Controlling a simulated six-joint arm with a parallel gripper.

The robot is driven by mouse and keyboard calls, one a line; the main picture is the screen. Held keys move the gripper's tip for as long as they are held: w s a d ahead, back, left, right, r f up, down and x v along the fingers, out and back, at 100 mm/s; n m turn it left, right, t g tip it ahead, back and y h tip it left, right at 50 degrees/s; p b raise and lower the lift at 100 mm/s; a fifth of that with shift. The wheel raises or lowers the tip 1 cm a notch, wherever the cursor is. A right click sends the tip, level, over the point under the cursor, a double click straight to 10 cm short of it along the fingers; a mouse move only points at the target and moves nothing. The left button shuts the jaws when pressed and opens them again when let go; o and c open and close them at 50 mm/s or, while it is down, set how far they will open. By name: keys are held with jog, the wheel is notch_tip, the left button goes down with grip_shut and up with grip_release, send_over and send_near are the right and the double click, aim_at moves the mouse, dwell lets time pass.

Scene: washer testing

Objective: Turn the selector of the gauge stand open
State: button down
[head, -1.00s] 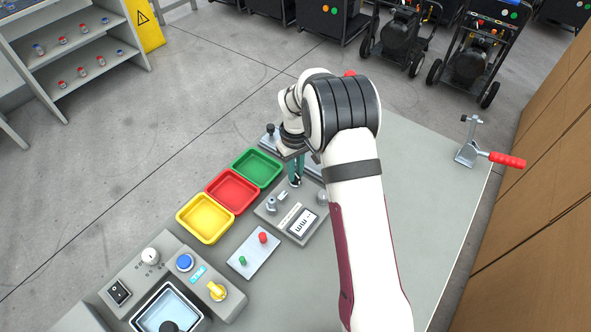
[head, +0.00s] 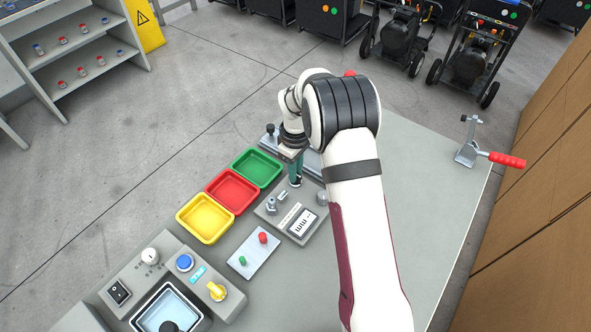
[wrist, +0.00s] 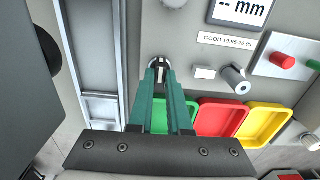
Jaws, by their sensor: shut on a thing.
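The gauge stand is a grey box (head: 277,218) on the table in the head view, with a "mm" display (head: 303,222). In the wrist view its grey top (wrist: 190,45) carries the display (wrist: 240,10) and a "GOOD 19.95-20.05" label. The selector (wrist: 158,63) is a small dark knob with a pale strip, near the stand's edge. My gripper (wrist: 160,75) has teal fingers shut on the selector. In the head view my gripper (head: 296,181) is over the stand's far end, and my arm covers part of the area; the selector is mostly hidden there.
Green (head: 257,167), red (head: 233,190) and yellow (head: 205,218) trays stand left of the stand. A plate with red and green buttons (head: 254,256) lies in front. A control panel (head: 135,277) is at lower left. A red-handled clamp (head: 490,155) is at the right edge.

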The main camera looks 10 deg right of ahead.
jog(key=c, duration=0.9)
grip_release()
jog(key=shift+o, duration=0.2)
jog(key=shift+r, duration=0.1)
notch_tip(320, 180, up, 16)
jog(key=s+r+m+y, duration=0.1)
jog(key=s+r+m, duration=0.3)
jog(key=s, duration=0.7)
jog(key=s+r+m, duration=0.2)
jog(key=s+m, duration=0.3)
jog(key=s, duration=0.6)
jog(key=s+f+m, duration=0.4)
jog(key=s+m, duration=0.1)
jog(key=s, duration=0.7)
jog(key=shift+a+f+m+y, duration=0.2)
jog(key=shift+a+m+y, duration=0.2)
jog(key=shift+a, duration=0.05)
